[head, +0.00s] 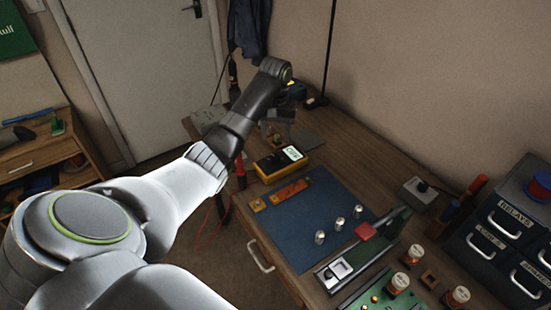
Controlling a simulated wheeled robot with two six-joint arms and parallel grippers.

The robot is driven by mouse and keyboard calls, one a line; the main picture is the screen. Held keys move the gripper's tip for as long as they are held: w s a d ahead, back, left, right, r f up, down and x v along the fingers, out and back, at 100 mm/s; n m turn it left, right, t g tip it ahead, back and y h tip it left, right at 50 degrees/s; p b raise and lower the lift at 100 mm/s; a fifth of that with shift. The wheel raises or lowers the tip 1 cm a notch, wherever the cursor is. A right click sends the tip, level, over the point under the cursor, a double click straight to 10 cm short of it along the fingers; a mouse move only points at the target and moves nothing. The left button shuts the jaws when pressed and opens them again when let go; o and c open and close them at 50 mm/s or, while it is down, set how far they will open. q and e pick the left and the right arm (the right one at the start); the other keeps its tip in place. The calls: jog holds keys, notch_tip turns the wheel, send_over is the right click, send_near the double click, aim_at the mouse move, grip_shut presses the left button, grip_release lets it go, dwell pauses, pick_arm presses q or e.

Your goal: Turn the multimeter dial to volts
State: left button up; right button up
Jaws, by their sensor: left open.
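The multimeter (270,168) is a yellow-edged black box lying on the workbench, at the back left corner of the blue mat. Its lit pale display (293,153) faces up. Its dial is too small and dark to make out, so I cannot tell its setting. My left arm reaches in from the left and bends down at the wrist behind the multimeter. My left gripper (277,132) is open, just beyond the multimeter in the picture. It appears empty, and I see no contact with the multimeter. My right gripper is not in view.
Orange and yellow pieces (289,191) and several small silver knobs (339,224) are on the blue mat (285,232). A green-and-grey device (375,240) stands at its right edge. A labelled drawer cabinet (505,235) is at far right. The wall (440,90) bounds the bench's back.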

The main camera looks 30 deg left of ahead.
aim_at(275, 156)
pick_arm(q)
notch_tip(275, 156, down, 9)
jog(key=shift+r+p, duration=0.1)
jog(key=shift+p, duration=0.2)
jog(key=c, duration=1)
jog(key=shift+o, duration=0.2)
jog(key=shift+r+m+p, duration=0.2)
jog(key=shift+m+p, duration=0.9)
jog(key=m+p, duration=0.1)
jog(key=m, duration=0.1)
jog(key=shift+m+p, duration=0.3)
jog(key=shift+p, duration=0.05)
jog(key=m+p, duration=0.1)
jog(key=m, duration=0.2)
jog(key=shift+m, duration=0.3)
jog(key=shift+f+m+p, duration=0.1)
jog(key=shift+m+p, duration=0.55)
jog(key=shift+m, duration=1.05)
jog(key=shift+w, duration=0.1)
